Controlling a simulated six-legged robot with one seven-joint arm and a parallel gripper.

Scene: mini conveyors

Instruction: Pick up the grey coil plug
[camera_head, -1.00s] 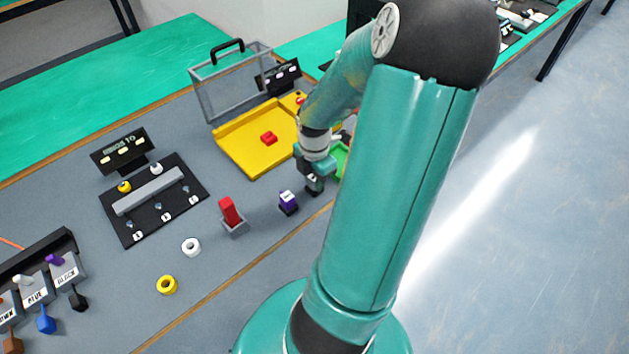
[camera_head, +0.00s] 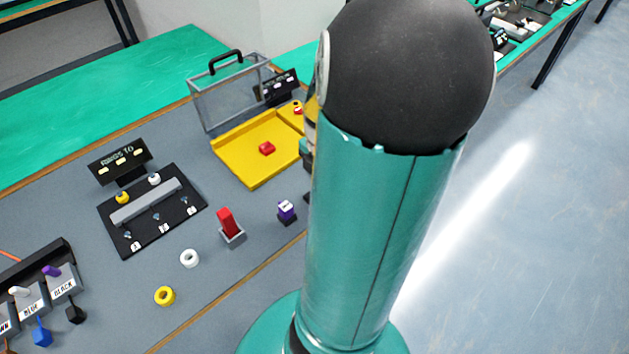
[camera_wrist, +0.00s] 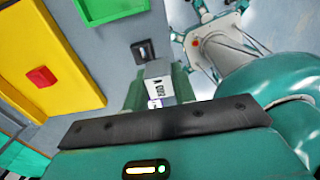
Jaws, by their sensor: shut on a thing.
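In the wrist view my gripper (camera_wrist: 158,88) has its two teal fingers closed on a small grey block, the grey coil plug (camera_wrist: 155,68). A white label with dark lettering shows on the plug between the fingers. The plug appears to be above the floor of the worktop, apart from a small dark holder (camera_wrist: 142,50) beyond it. In the head view my own arm hides the gripper and the plug.
A yellow tray (camera_head: 250,178) with a red block (camera_head: 267,149) lies behind. A purple plug (camera_head: 286,208), a red piece (camera_head: 227,220), a white ring (camera_head: 189,258) and a yellow ring (camera_head: 165,296) stand nearer. A green tray (camera_wrist: 112,12) shows in the wrist view.

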